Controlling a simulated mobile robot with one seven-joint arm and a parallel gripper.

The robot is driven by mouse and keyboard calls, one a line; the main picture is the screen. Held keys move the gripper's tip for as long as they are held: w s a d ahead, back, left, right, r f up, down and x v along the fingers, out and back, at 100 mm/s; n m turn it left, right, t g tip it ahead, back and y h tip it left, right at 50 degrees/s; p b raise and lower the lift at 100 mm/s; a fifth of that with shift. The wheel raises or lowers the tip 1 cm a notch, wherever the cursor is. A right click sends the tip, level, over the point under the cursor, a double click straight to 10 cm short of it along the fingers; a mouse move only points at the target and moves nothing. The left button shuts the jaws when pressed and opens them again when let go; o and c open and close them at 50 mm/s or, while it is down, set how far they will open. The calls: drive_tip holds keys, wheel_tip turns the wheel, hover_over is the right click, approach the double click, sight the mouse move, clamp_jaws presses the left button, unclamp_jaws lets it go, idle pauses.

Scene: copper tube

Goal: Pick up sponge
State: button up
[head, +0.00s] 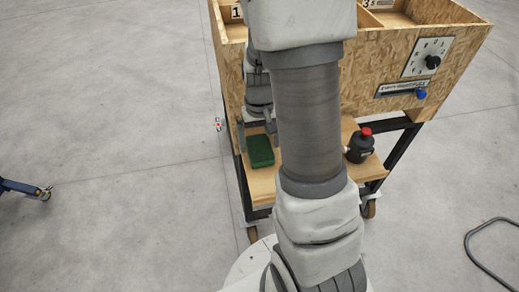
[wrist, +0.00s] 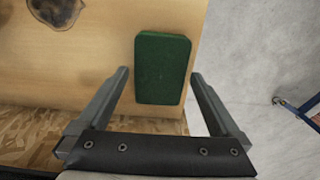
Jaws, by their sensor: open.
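The sponge is a dark green block (head: 260,150) lying flat on the wooden shelf of the cart, near the shelf's left end in the head view. In the wrist view the sponge (wrist: 162,68) lies ahead of my fingers, between their lines and a little nearer the right one. My gripper (wrist: 160,75) is open and empty, its two fingers spread wider than the sponge. In the head view my gripper (head: 256,130) is just behind the sponge, partly hidden by my arm. I cannot tell the exact height of the fingers above the shelf.
The shelf (head: 262,185) sits below a chipboard bin box (head: 365,85) with a dial panel. A black bottle with a red cap (head: 360,146) stands on the shelf to the right. The cart has dark metal legs.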

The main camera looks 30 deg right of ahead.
sight(260, 147)
drive_tip(key=shift+f, duration=0.4)
drive_tip(key=shift+c, duration=0.2)
drive_tip(key=c, duration=1.1)
wheel_tip(260, 147, up, 10)
drive_tip(key=shift+r+p, duration=0.1)
drive_tip(key=shift+p, duration=0.3)
drive_tip(key=o, duration=0.5)
drive_tip(key=c, duration=0.4)
